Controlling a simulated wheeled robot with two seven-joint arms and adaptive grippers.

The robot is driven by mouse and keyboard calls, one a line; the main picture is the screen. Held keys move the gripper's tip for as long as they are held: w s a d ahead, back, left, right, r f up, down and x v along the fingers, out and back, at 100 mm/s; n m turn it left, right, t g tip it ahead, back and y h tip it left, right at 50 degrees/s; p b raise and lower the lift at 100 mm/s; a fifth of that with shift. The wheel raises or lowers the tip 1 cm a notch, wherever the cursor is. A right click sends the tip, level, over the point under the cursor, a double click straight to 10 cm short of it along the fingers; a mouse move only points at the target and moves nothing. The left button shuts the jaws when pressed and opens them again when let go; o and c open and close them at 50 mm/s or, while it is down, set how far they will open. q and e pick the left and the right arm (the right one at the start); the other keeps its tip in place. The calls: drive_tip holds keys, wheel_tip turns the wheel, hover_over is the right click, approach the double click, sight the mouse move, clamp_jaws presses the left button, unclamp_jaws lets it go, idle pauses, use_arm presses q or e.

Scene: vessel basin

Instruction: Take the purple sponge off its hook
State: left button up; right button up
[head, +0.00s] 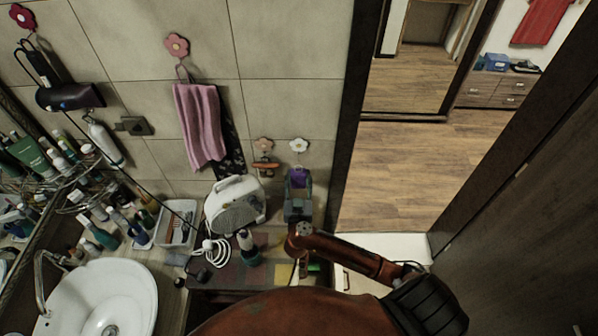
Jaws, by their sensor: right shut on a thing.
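The purple sponge (299,177) is at the tiled wall, just below a white flower hook (298,145). My right gripper (298,193) reaches up to it from below, with its arm coming in from the lower right. The gripper is shut on the sponge and hides its lower part. I cannot tell whether the sponge's loop is still over the hook. My left gripper is not in view.
A white fan heater (236,205) stands close to the left of my right gripper. A dark bottle (248,247) is on the counter below. A doorway with open wooden floor (400,170) is to the right.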

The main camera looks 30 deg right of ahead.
sight(299, 180)
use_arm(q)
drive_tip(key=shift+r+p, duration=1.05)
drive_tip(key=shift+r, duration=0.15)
use_arm(e)
drive_tip(key=shift+v, duration=1.7)
use_arm(q)
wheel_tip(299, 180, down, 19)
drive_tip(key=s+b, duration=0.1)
drive_tip(key=b, duration=1.8)
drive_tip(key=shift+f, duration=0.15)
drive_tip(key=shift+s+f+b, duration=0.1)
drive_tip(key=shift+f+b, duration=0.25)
drive_tip(key=shift+b, duration=0.05)
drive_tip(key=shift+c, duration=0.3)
use_arm(e)
drive_tip(key=s+a+f, duration=0.3)
drive_tip(key=s+a, duration=0.1)
drive_tip(key=a, duration=0.2)
drive_tip(key=s+a+f, duration=0.4)
drive_tip(key=a, duration=0.3)
drive_tip(key=shift+s, duration=0.2)
